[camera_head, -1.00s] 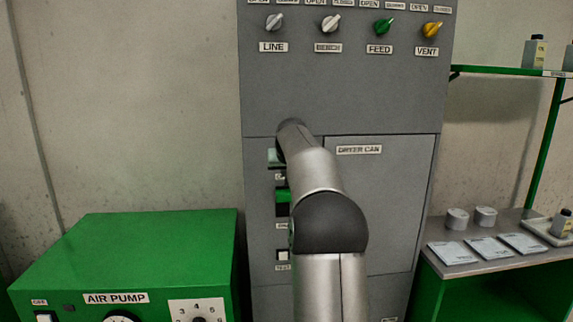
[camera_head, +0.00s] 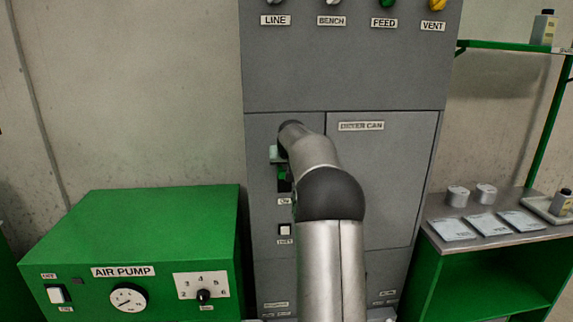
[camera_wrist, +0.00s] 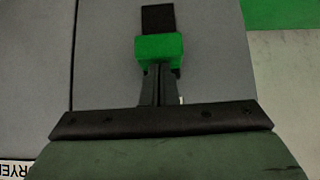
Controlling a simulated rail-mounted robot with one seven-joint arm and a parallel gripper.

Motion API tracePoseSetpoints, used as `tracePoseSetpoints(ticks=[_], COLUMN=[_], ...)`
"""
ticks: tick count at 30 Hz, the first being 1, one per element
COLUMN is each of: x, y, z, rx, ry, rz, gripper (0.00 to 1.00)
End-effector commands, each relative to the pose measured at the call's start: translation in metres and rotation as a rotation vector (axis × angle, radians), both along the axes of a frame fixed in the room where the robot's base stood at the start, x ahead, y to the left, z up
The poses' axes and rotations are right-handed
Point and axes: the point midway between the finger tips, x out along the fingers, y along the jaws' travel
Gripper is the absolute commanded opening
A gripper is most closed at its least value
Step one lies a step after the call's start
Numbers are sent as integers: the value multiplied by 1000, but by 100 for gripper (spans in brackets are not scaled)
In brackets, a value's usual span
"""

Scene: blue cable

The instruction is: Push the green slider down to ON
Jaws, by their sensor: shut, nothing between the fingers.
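The green slider (camera_wrist: 160,47) is a block in a dark vertical slot (camera_wrist: 157,17) in the grey panel. In the head view the slider (camera_head: 284,173) is at the upper part of its slot, with dark slot and the ON label (camera_head: 284,201) below it. The wrist picture is upside down to the panel. My gripper (camera_wrist: 159,70) is shut and empty. Its fingertips are at the slider's upper edge and look to be touching it. In the head view my arm hides the fingers.
A white switch (camera_head: 285,230) is below the slot. The dryer can door (camera_head: 395,185) is to the right. The green air pump (camera_head: 140,225) stands at the left, a bench with cans and packets (camera_head: 470,232) at the right. Knobs (camera_head: 331,3) are above.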

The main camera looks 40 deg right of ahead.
Motion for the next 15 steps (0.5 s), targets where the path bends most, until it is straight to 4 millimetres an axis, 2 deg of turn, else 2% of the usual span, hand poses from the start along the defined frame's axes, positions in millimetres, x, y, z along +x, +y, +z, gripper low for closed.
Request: tracePoseSetpoints(ticks=[1,7,9,15], x=[0,0,0,0], y=[0,0,0,0], z=[-14,-56,-64,-64], rx=[1,3,2,4], ry=[3,3,3,6], rz=[1,-1,0,0], gripper=[0,0,0,0])
